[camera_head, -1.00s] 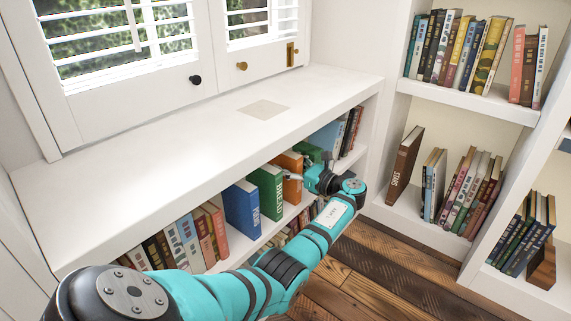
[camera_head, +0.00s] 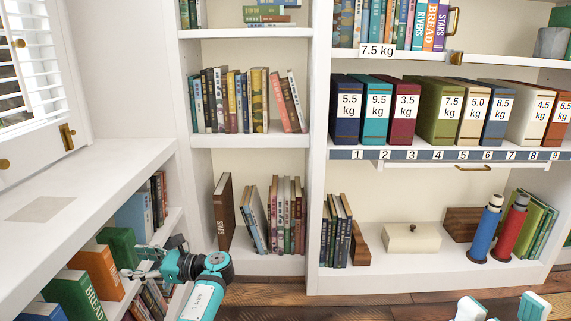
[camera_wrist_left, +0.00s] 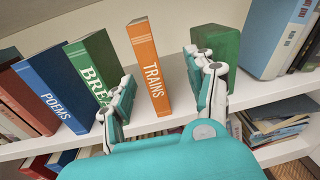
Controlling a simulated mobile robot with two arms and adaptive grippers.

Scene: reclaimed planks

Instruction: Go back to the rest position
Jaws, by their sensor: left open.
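My left gripper (camera_head: 140,262) is open and empty in front of the low shelf under the window ledge. In the left wrist view its two fingers (camera_wrist_left: 165,92) are spread, with the orange TRAINS book (camera_wrist_left: 150,68) upright beyond the gap. The green book lettered BREA (camera_wrist_left: 92,72) is behind the left finger and another green book (camera_wrist_left: 222,48) is behind the right one. The orange book also shows in the head view (camera_head: 97,268). Teal and white parts at the bottom right of the head view look like my right gripper (camera_head: 503,307), mostly cut off.
The white window ledge (camera_head: 105,180) lies above the low shelf. A bookcase (camera_head: 250,141) with books stands ahead, and a row of weight-labelled binders (camera_head: 440,110) is on the right. A cream box (camera_head: 411,238) and two bottles stand on its lower shelf. The plank floor (camera_head: 340,297) is clear.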

